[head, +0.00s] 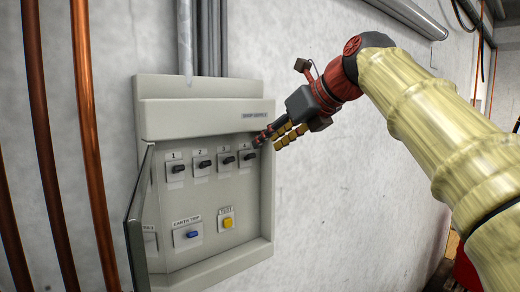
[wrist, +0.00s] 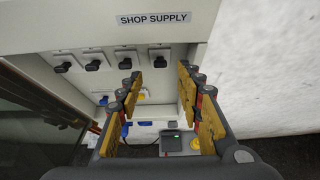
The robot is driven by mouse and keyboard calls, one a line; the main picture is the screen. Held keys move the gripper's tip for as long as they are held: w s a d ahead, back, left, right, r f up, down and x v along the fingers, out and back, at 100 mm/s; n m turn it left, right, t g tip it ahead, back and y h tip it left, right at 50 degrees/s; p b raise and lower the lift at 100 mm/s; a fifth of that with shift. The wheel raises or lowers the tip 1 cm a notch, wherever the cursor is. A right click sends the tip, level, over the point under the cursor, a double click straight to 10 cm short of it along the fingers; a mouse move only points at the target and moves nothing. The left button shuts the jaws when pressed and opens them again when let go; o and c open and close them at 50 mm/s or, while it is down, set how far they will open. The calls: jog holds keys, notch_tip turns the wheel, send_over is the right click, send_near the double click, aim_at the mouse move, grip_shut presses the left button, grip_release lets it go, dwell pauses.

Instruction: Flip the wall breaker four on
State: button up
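The grey wall panel (head: 205,262) holds a row of four dark breaker switches. Breaker four (head: 248,156) is the rightmost, and its lever looks much like the others. In the wrist view, breaker four (wrist: 160,62) shows beyond the gap between my fingertips, below the SHOP SUPPLY label (wrist: 154,19). My gripper (head: 274,139) is just right of breaker four in the head view. In the wrist view, my gripper (wrist: 160,83) is open, with nothing between its fingers. I cannot tell whether a finger touches the switch, or which position counts as on.
Breakers one (head: 176,169), two (head: 204,165) and three (head: 227,161) sit to the left. A blue earth trip button (head: 192,234) and a yellow test button (head: 228,223) are below. The panel's door (head: 137,225) stands open at left. Copper pipes (head: 92,150) run beside it.

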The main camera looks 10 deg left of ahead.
jog(key=v, duration=0.5)
